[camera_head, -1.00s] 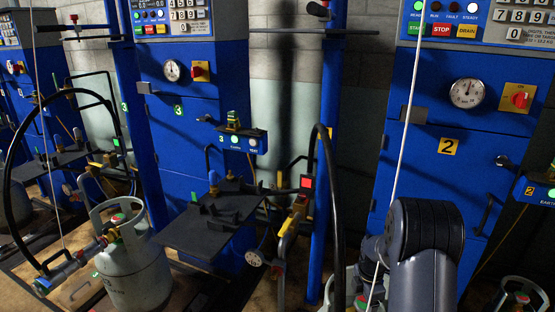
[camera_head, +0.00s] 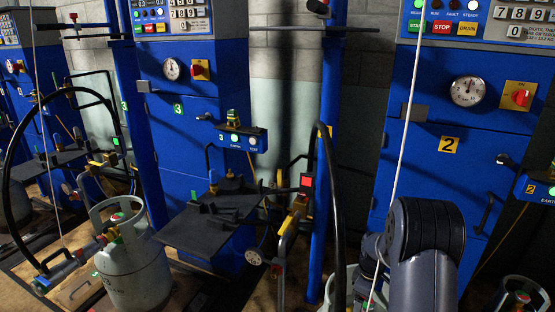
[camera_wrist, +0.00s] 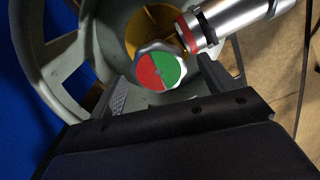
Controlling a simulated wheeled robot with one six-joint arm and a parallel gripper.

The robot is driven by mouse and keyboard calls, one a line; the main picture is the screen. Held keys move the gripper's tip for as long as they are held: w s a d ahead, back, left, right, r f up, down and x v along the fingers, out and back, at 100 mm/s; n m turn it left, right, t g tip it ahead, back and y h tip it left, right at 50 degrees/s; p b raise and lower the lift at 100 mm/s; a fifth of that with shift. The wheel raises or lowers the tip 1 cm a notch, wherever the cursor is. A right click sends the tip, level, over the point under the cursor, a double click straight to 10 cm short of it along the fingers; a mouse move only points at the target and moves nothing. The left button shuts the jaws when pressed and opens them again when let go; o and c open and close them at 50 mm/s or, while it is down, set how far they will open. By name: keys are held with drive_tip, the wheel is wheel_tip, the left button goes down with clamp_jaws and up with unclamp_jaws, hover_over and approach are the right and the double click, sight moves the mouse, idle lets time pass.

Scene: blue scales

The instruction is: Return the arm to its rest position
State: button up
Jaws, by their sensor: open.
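My gripper (camera_wrist: 165,90) is open in the wrist view, its two dark fingers spread apart at the lower middle. Just beyond the fingertips is a round valve knob (camera_wrist: 158,70) with a red and green face, apart from or only near the fingers; I cannot tell whether they touch it. The knob sits inside the grey collar of a gas cylinder (camera_wrist: 50,70). In the head view my dark arm (camera_head: 425,240) stands at the lower right and hides most of that cylinder and the gripper.
A metal coupling with a red ring (camera_wrist: 205,35) lies close to the knob. A blue scale cabinet marked 2 (camera_head: 450,110) stands behind my arm. A grey cylinder (camera_head: 135,270) stands at the lower left. A black hose (camera_head: 335,190) and a white cord (camera_head: 407,120) hang near my arm.

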drive_tip(key=m, duration=0.5)
drive_tip(key=shift+w+d+m+b, duration=0.1)
drive_tip(key=shift+m+b, duration=0.3)
drive_tip(key=m+b, duration=0.1)
drive_tip(key=m, duration=0.5)
drive_tip(key=shift+d, duration=0.1)
